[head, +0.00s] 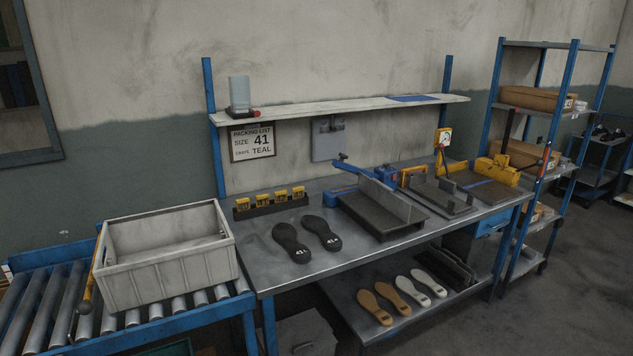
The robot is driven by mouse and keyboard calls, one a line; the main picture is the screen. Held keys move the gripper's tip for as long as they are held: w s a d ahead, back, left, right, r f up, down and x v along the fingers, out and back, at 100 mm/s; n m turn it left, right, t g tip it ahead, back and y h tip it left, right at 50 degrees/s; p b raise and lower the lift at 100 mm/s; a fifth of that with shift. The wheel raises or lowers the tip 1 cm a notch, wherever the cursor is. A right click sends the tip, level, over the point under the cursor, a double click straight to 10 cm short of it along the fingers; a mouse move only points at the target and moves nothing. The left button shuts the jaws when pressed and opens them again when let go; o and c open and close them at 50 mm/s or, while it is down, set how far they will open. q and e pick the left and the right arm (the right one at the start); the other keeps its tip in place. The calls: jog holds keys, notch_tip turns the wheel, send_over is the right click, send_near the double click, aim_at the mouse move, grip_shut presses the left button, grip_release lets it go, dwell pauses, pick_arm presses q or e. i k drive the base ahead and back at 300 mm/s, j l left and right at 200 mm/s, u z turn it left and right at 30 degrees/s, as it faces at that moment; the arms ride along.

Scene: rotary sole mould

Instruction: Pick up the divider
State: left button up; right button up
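A flat blue sheet (411,98) lies on the right part of the wall shelf (330,107), above the workbench. It is the only thing that looks like a divider, but I cannot tell for certain that it is one. A grey crate (175,275) stands on the roller conveyor at the left. It is open at the top and looks empty, though its floor is partly hidden by the front wall. Neither of my grippers shows in the head view.
On the steel workbench (270,258) are two dark soles (305,240), a row of yellow blocks (270,203) and open moulds (385,212). Tan and white soles (400,297) lie on the lower shelf. A packing list (252,141) reads size 41, teal. A blue rack (535,140) stands right.

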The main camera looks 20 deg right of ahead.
aim_at(382, 195)
jog(key=z, duration=1.2)
jog(key=u, duration=1.3)
jog(key=i+l, duration=0.3)
jog(key=l, duration=0.2)
jog(key=i+l+z, duration=0.1)
jog(key=i+l, duration=0.15)
jog(key=l, duration=0.2)
jog(key=i+l, duration=0.3)
jog(key=l, duration=0.2)
